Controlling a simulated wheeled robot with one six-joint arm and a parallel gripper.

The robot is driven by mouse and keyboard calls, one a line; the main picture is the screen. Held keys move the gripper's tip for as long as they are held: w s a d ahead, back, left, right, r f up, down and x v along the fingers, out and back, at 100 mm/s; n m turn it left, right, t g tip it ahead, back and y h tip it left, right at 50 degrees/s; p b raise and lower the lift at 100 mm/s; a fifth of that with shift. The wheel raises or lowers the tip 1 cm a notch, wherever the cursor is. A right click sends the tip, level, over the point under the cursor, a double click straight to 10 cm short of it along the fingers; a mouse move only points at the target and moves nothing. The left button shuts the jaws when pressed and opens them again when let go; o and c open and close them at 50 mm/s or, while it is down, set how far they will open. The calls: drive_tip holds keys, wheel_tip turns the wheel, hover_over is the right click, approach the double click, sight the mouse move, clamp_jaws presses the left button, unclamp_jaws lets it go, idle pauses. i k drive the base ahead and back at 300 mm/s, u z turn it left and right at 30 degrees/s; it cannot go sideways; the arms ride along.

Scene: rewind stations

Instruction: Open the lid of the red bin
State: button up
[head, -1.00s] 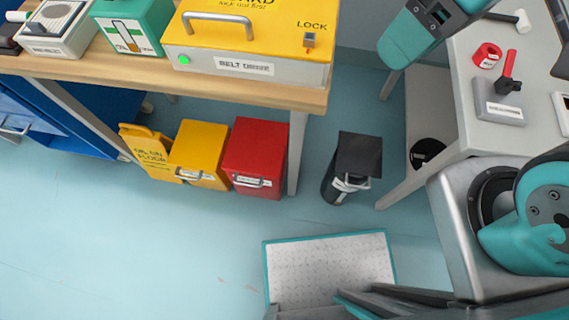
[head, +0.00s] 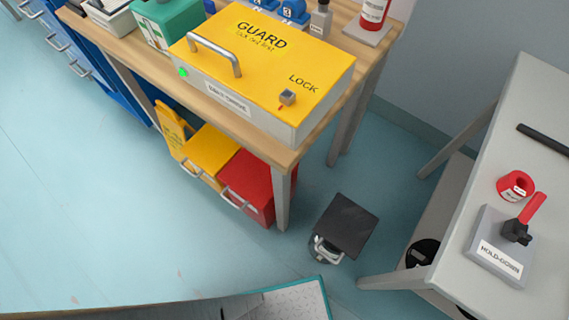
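The red bin (head: 258,192) stands on the floor under the front edge of the wooden bench, close to the bench's front leg. Its lid looks closed, and a silver handle (head: 239,199) shows at its front. The bench hides part of its top. My gripper is not in view, so I cannot see whether it holds anything.
A yellow bin (head: 208,153) stands left of the red one, with a yellow floor sign beyond. A black-lidded bin (head: 343,226) stands right of the bench leg (head: 283,198). The bench carries a yellow guard box (head: 270,60). A grey table (head: 520,150) is at right. The floor at left is clear.

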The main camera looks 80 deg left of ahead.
sight(250, 176)
drive_tip(key=z, duration=0.05)
drive_tip(key=k, duration=2.1)
drive_tip(key=u, duration=1.1)
